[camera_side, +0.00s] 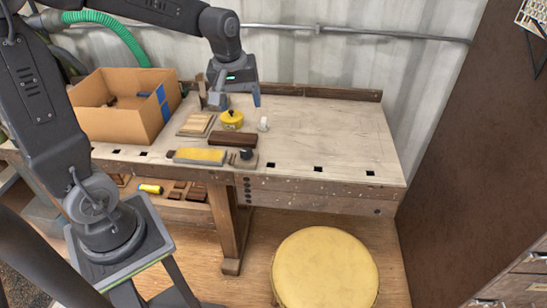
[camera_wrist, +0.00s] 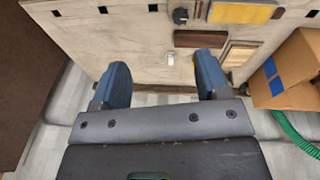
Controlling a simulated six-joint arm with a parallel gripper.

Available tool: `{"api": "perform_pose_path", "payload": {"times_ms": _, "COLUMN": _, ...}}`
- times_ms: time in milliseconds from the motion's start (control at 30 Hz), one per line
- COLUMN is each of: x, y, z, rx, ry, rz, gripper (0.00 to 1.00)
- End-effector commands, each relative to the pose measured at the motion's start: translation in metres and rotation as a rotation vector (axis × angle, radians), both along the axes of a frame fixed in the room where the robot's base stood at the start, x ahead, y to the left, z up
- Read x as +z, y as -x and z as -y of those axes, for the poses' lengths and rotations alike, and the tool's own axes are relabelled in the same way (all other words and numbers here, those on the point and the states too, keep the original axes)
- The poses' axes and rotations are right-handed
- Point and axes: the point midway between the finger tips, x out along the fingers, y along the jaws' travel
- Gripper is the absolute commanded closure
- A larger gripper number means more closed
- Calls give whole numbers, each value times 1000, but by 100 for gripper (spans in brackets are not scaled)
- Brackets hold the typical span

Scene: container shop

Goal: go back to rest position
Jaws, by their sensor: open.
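My gripper (camera_side: 237,97) hangs over the back of the wooden workbench (camera_side: 335,130), near a yellow round tin (camera_side: 231,120) and a small white roll (camera_side: 263,123). In the wrist view the two blue fingers of my gripper (camera_wrist: 163,72) are spread wide apart with nothing held between them. The yellow tin is mostly hidden behind the right finger in the wrist view.
An open cardboard box (camera_side: 115,123) with blue tape stands at the bench's left. Wooden pieces (camera_side: 196,124), a dark brown block (camera_side: 233,139) and a yellow sanding block (camera_side: 200,155) lie nearby. The right of the bench is clear. A yellow stool (camera_side: 325,270) stands in front.

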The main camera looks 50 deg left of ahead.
Motion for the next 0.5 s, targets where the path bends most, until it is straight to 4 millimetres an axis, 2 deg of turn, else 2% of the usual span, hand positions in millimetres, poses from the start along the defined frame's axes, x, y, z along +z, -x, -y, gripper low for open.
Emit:
{"api": "perform_pose_path", "payload": {"times_ms": 33, "x": 13, "y": 15, "z": 15, "rx": -92, "ry": -22, "rz": 34, "gripper": 31}}
{"api": "perform_pose_path", "payload": {"times_ms": 200, "x": 38, "y": 66, "z": 52, "rx": -404, "ry": -103, "rz": 124, "gripper": 31}}
{"api": "perform_pose_path", "payload": {"times_ms": 400, "x": 46, "y": 119, "z": 80, "rx": -710, "ry": -201, "rz": 213, "gripper": 31}}
{"api": "perform_pose_path", "payload": {"times_ms": 500, "x": 46, "y": 134, "z": 86, "rx": -804, "ry": -234, "rz": 241, "gripper": 31}}
